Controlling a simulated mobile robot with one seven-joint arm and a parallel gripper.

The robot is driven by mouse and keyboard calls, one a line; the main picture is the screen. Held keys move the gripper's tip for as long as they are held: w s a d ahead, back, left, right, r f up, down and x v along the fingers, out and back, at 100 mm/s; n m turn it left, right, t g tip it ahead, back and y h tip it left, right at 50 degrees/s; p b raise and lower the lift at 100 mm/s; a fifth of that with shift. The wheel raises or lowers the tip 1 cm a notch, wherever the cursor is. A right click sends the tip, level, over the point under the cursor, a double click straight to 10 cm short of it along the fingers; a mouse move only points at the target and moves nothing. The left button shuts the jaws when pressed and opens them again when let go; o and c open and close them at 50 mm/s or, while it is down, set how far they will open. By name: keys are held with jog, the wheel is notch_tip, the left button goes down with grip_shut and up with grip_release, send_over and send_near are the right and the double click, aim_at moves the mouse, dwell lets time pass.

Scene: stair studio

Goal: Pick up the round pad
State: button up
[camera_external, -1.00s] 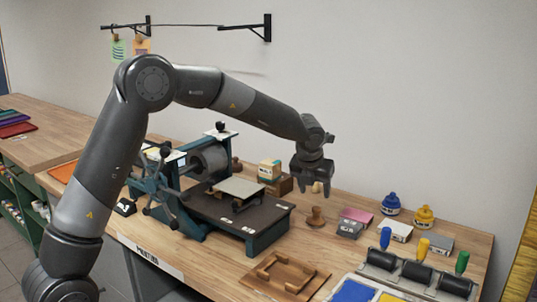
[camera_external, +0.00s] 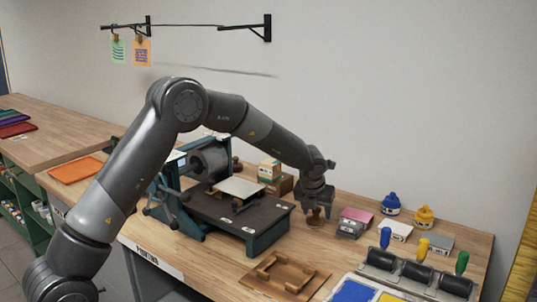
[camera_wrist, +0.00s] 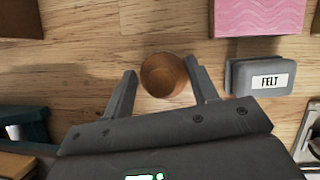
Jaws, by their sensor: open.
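A round brown wooden piece (camera_external: 317,218), which looks like the round pad, stands on the wooden bench to the right of the press. In the wrist view its round top (camera_wrist: 164,76) shows between the two fingertips. My gripper (camera_external: 318,208) is open and points down over it, with one finger on each side. In the wrist view my gripper (camera_wrist: 160,69) has the right finger close to the piece and a small gap at the left. I cannot tell whether either finger touches it. Its upper part is hidden by my gripper in the external view.
A grey block labelled FELT (camera_wrist: 260,77) and a pink block (camera_wrist: 258,15) lie close on the right. The dark press bed (camera_external: 240,212) is on the left. A wooden frame (camera_external: 284,274) lies in front; blue (camera_external: 391,203) and yellow (camera_external: 424,216) knobbed containers stand at the back right.

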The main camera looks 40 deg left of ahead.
jog(key=c, duration=1.1)
jog(key=shift+c, duration=0.3)
